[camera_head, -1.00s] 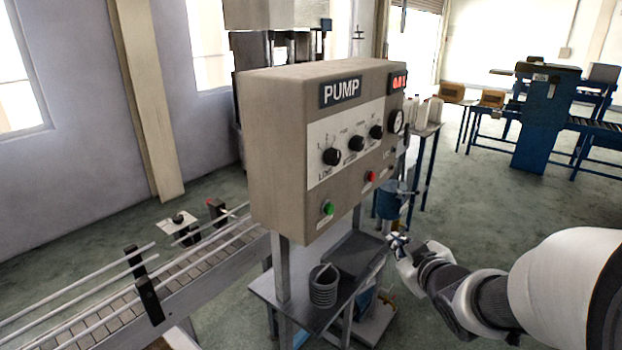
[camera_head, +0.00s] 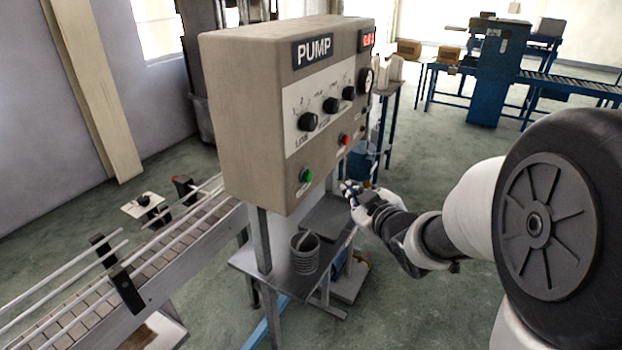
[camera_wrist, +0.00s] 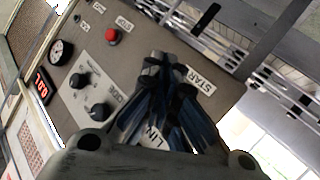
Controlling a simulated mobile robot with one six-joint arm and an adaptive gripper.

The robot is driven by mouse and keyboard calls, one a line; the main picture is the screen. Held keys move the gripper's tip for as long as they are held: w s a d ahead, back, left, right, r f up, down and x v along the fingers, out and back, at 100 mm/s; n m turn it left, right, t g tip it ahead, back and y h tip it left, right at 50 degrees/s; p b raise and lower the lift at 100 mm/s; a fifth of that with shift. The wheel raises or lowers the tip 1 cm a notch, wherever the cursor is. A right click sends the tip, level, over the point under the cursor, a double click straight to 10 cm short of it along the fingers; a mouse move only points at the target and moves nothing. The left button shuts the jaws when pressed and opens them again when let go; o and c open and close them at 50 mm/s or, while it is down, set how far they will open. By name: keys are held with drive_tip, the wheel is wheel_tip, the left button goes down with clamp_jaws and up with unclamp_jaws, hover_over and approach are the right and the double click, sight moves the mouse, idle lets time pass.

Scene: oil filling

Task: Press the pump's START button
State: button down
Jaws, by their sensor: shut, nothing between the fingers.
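The beige pump box (camera_head: 255,110) with the PUMP sign fills the middle of the head view. Its green button (camera_head: 306,176) is low on the front panel; the label by it is too small to read there. In the wrist view a START label (camera_wrist: 201,81) shows just beside my fingers, and the green button is hidden there. My gripper (camera_head: 350,187) is shut and empty, to the right of the green button and slightly lower in the head view. In the wrist view my gripper (camera_wrist: 165,62) points at the panel; contact cannot be told.
A red button (camera_head: 344,140) is up and right of the green one. Several black knobs (camera_head: 330,105) and a gauge (camera_head: 366,81) are above. A grey coiled pot (camera_head: 304,252) stands on the stand below. A conveyor (camera_head: 150,270) runs at the left.

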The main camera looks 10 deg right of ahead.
drive_tip(key=w+a+b, duration=0.1)
drive_tip(key=w+a, duration=0.2)
drive_tip(key=a, duration=0.2)
drive_tip(key=shift+w+b, duration=0.35)
drive_tip(key=shift+b, duration=0.05)
drive_tip(key=shift+a, duration=0.2)
idle(1.0)
drive_tip(key=shift+w+a+b, duration=0.2)
drive_tip(key=shift+w+b, duration=0.05)
drive_tip(key=shift+b, duration=0.1)
drive_tip(key=shift+w+a+b, duration=0.35)
drive_tip(key=shift+a, duration=0.15)
idle(0.7)
drive_tip(key=shift+s+d, duration=0.1)
drive_tip(key=shift+d, duration=0.05)
drive_tip(key=shift+s+d, duration=0.5)
drive_tip(key=shift+d, duration=0.15)
drive_tip(key=shift+d, duration=0.1)
drive_tip(key=shift+s+d+p, duration=0.45)
drive_tip(key=shift+s+d, duration=0.3)
drive_tip(key=shift+d, duration=0.25)
drive_tip(key=shift+s+d+p, duration=0.4)
drive_tip(key=shift+s+d, duration=0.35)
drive_tip(key=shift+d, duration=0.2)
